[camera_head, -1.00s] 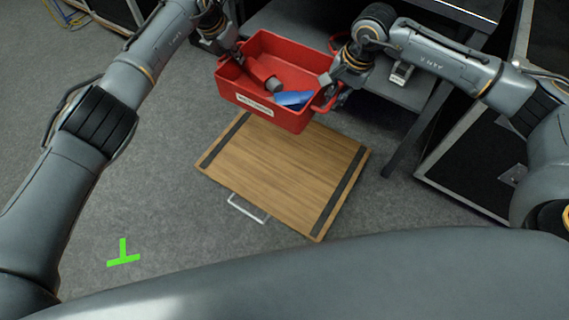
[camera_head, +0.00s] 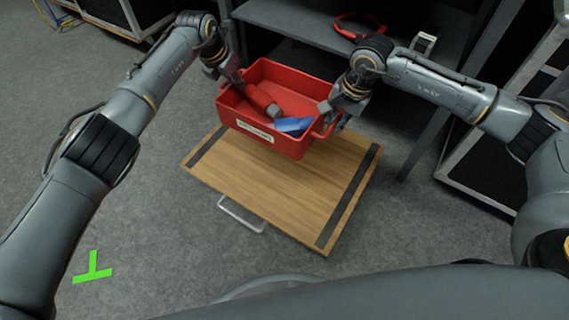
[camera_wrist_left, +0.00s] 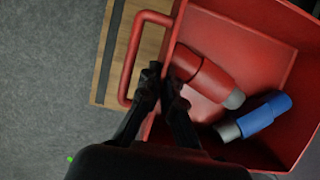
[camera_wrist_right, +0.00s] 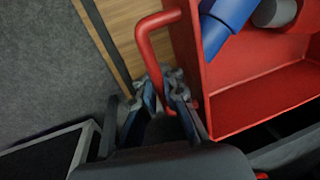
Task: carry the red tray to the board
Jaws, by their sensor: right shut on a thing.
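The red tray (camera_head: 241,126) hangs level over the far part of the wooden board (camera_head: 270,188), with a red cylindrical connector (camera_head: 262,101) and a blue one (camera_head: 293,125) inside. The board has two dark strips and a metal handle. My left gripper (camera_head: 238,85) is at the tray's left end; in the left wrist view its fingers (camera_wrist_left: 162,78) are close by the tray's handle (camera_wrist_left: 132,60) and wall, and their grip is unclear. My right gripper (camera_head: 328,112) is shut on the tray's right handle, also seen in the right wrist view (camera_wrist_right: 145,42).
A dark bench (camera_head: 405,75) with a red cable loop (camera_head: 357,22) stands behind. A metal-framed black case (camera_head: 480,165) is at the right. A green tape mark (camera_head: 92,268) lies on clear grey floor at the left.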

